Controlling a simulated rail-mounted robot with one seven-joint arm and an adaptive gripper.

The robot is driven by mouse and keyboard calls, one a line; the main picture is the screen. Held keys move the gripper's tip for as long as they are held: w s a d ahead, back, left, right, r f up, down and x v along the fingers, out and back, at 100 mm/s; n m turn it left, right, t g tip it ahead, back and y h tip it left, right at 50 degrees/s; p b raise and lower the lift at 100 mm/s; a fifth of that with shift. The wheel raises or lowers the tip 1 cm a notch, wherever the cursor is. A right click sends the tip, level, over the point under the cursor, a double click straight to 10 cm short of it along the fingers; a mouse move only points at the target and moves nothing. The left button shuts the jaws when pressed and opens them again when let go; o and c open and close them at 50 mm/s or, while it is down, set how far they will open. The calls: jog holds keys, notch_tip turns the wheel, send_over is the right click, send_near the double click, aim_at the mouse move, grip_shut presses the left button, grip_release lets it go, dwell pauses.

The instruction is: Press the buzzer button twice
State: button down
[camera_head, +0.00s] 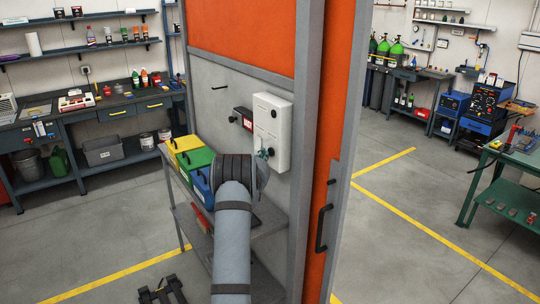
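No part is clearly marked as the buzzer button. A white wall box (283,135) hangs on the grey panel, with a small greenish fitting at its lower left edge, partly behind my arm's elbow. A small dark box with a red face (243,118) is mounted just left of it, with a dark round knob; this may be the buzzer, but it is too small to tell. My gripper (160,288) shows as dark, spread fingers at the bottom edge, cut off by the frame, far below and apart from these boxes. It looks open and empty.
A narrow shelf unit (262,232) with yellow (184,147), green (196,160) and blue bins stands below the boxes, partly behind my arm. An orange door with a black handle (323,228) is to the right. Open floor (120,235) lies left of the shelf.

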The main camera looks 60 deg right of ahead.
jog(key=shift+s+d+b, duration=0.25)
jog(key=shift+d+b, duration=0.05)
jog(key=shift+d, duration=0.2)
dwell(0.8)
jog(key=shift+a, duration=0.15)
jog(key=shift+w+a+b, duration=0.35)
jog(key=shift+a+b, duration=0.3)
jog(key=shift+a, duration=0.05)
jog(key=shift+w+a+b, duration=0.3)
jog(key=shift+a+b, duration=0.15)
jog(key=shift+a, duration=0.35)
jog(key=shift+w+a+b, duration=0.3)
jog(key=shift+a+b, duration=0.15)
jog(key=shift+a, duration=0.3)
jog(key=shift+w+a+b, duration=0.3)
jog(key=shift+a+b, duration=0.15)
jog(key=shift+a, duration=0.35)
jog(key=shift+w, duration=0.1)
dwell(0.3)
